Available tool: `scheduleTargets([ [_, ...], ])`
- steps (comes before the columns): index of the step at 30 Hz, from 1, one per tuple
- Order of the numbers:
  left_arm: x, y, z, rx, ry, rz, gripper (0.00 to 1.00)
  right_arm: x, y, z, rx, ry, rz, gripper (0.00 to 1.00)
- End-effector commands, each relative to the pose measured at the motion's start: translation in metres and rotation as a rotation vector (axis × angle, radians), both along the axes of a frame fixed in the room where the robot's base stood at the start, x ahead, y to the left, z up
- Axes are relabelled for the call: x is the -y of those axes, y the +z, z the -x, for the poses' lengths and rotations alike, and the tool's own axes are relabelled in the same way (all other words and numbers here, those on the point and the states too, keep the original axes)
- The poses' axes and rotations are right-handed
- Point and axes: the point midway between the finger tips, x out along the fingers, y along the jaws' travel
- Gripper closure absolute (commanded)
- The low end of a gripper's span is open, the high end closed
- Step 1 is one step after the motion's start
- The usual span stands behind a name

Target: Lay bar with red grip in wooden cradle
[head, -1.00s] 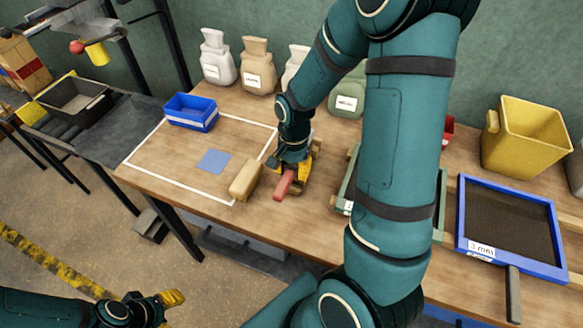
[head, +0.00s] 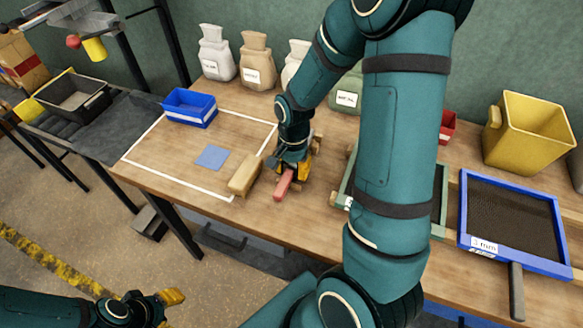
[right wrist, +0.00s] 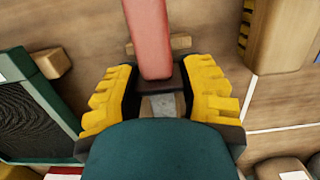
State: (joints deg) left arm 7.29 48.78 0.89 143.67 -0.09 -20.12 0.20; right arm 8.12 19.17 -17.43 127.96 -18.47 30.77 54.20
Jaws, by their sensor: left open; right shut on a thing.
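The bar's red grip (head: 284,184) sticks out toward the table's front edge from my right gripper (head: 297,172). In the right wrist view, the red grip (right wrist: 150,38) runs up from a dark collar, and a short grey metal part shows between the yellow fingers. My right gripper (right wrist: 162,103) is shut on the bar. Wooden pieces that look like the cradle (head: 316,146) show close around the gripper; one crosses beneath the grip in the wrist view (right wrist: 181,43). Whether the bar touches the cradle is hidden. My left gripper (head: 172,298) is open and empty, off the table.
A tan block (head: 245,175) lies just left of the red grip. Further left are a white-outlined area, a blue square (head: 212,157) and a blue bin (head: 190,107). Bags stand behind. A green-framed tray (head: 438,217) and blue-framed sieve (head: 515,225) lie right.

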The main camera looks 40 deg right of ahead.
Motion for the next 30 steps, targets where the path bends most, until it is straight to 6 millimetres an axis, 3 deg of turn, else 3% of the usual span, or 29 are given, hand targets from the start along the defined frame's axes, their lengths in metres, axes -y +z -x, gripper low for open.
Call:
scheduleTargets([
  [5,0.000,-0.001,0.000,0.000,0.000,0.000,0.53,0.000,-0.001,0.000,0.000,0.000,0.000,1.00],
  [6,0.000,-0.001,0.000,0.000,0.000,0.000,0.53,0.000,-0.001,0.000,0.000,0.000,0.000,0.50],
  [8,0.000,0.000,0.000,0.000,0.000,0.000,0.53,0.000,-0.001,0.000,0.000,0.000,-0.001,0.29],
  [20,0.000,0.000,0.000,0.001,0.000,0.000,0.53,0.000,0.003,0.000,0.000,0.000,0.000,0.28],
  [23,0.000,0.000,0.000,0.000,0.000,0.000,0.53,0.001,0.015,-0.001,0.003,0.000,0.001,0.28],
  [30,0.000,0.000,0.000,0.000,0.000,0.000,0.53,0.005,0.063,-0.003,0.007,0.000,0.000,0.28],
])
